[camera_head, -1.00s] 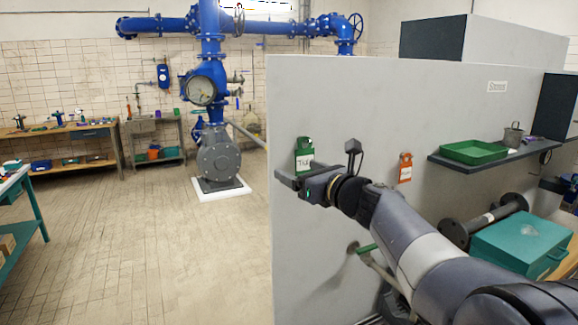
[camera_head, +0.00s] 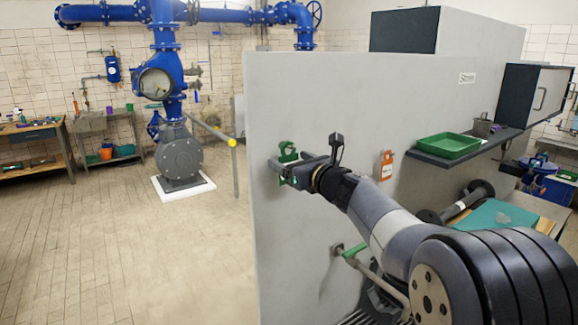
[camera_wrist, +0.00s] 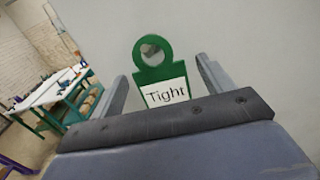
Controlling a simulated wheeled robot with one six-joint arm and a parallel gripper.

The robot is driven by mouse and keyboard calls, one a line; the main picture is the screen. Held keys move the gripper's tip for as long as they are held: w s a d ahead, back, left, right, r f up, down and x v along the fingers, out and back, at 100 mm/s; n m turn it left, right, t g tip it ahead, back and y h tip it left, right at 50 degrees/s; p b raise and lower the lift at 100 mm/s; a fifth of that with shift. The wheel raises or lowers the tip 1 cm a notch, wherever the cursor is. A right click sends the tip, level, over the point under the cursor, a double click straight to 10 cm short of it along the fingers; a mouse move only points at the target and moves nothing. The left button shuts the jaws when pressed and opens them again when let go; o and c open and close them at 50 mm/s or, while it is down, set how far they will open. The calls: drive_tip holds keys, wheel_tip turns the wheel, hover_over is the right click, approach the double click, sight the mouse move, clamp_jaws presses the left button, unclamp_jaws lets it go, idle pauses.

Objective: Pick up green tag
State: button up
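The green tag (camera_wrist: 158,72) hangs flat on the grey partition wall, with a round hole at its top and a white label reading "Tight". It also shows in the head view (camera_head: 288,152), its lower part hidden behind my gripper. My gripper (camera_head: 279,171) is at the wall, in front of the tag. In the wrist view my gripper (camera_wrist: 160,75) is open, with one finger on each side of the tag and a gap to both. I cannot tell how deep the fingers reach or whether they touch the wall.
An orange tag (camera_head: 386,165) hangs on the same wall to the right. A dark shelf (camera_head: 464,148) carries a green tray (camera_head: 449,145) and a metal pot (camera_head: 482,128). Below my arm a green-handled pipe (camera_head: 354,250) sticks out. The floor left of the wall is clear.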

drive_tip(key=c, duration=0.9)
drive_tip(key=shift+r, duration=0.1)
